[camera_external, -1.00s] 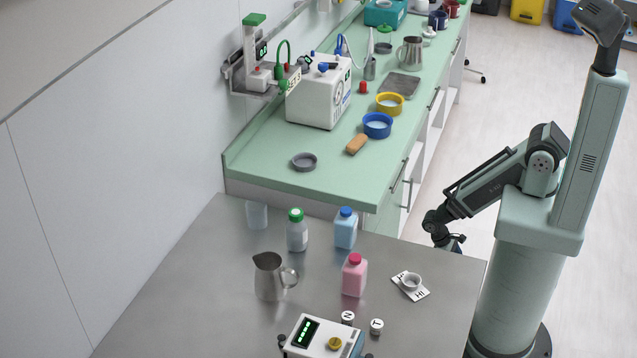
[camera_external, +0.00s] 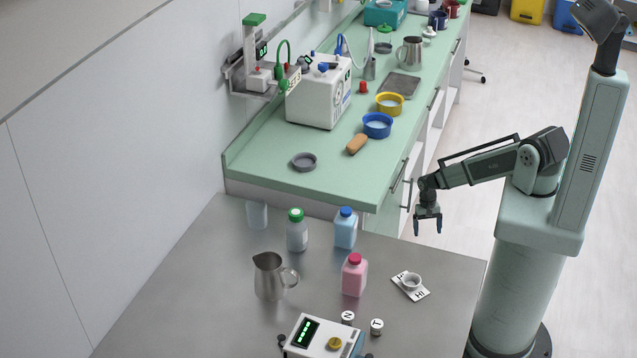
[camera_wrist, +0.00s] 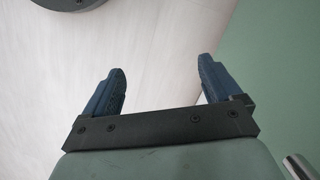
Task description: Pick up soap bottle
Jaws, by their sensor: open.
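Several bottles stand upright on the grey metal table (camera_external: 200,310), and I cannot tell which is the soap bottle. One is pink with a red cap (camera_external: 354,277), one is light blue with a blue cap (camera_external: 345,230), and one is clear grey with a green cap (camera_external: 297,232). My gripper (camera_external: 428,226) is open and empty, pointing down, to the right of and apart from the bottles, near the table's far right side. In the wrist view my gripper (camera_wrist: 161,85) shows two blue fingers spread apart, with only pale floor and a green surface beyond. No bottle shows there.
The green counter (camera_external: 270,165) lies behind, holding a sponge and bowls.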

